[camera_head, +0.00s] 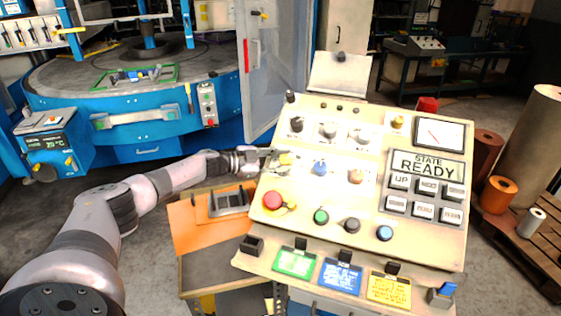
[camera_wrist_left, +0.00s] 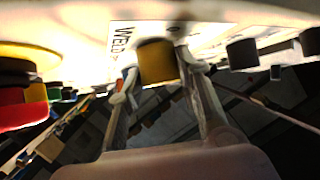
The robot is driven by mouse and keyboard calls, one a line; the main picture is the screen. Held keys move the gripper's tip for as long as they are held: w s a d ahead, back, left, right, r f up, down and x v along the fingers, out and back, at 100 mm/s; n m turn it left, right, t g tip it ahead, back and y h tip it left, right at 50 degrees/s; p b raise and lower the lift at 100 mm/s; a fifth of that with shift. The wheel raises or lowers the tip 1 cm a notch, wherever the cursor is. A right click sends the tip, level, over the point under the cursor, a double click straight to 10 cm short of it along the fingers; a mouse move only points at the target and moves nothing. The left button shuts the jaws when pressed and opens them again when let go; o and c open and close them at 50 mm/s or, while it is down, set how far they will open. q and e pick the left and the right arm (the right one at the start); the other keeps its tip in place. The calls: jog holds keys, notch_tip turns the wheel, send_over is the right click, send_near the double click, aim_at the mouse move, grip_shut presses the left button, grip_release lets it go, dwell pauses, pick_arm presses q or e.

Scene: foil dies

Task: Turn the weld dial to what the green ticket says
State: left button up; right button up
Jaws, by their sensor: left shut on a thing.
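The weld dial is a yellow knob (camera_wrist_left: 157,62) under a panel face marked WELD in the left wrist view. It also shows partly at the left of the console in the head view (camera_head: 286,158). My left gripper (camera_head: 268,160) reaches it from the left; in the left wrist view its fingers (camera_wrist_left: 159,76) are on either side of the knob, shut on it. The green ticket (camera_head: 295,262) hangs on the console's front ledge; its writing is too small to read. The dial's pointer and scale cannot be made out. My right gripper is not in view.
The cream console (camera_head: 340,200) carries a blue knob (camera_head: 320,167), a red button (camera_head: 272,200), other knobs and a READY display (camera_head: 428,165). A blue ticket (camera_head: 340,277) and a yellow ticket (camera_head: 388,291) hang beside the green one. An orange-topped stand (camera_head: 187,227) is left of the console.

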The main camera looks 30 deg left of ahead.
pick_arm(q)
jog(key=o, duration=1.1)
jog(key=shift+o, duration=0.2)
jog(key=shift+s+a, duration=0.15)
jog(key=shift+s, duration=0.05)
jog(key=v, duration=1.1)
jog(key=shift+s, duration=0.2)
jog(key=shift+a+r, duration=0.1)
jog(key=shift+r, duration=0.05)
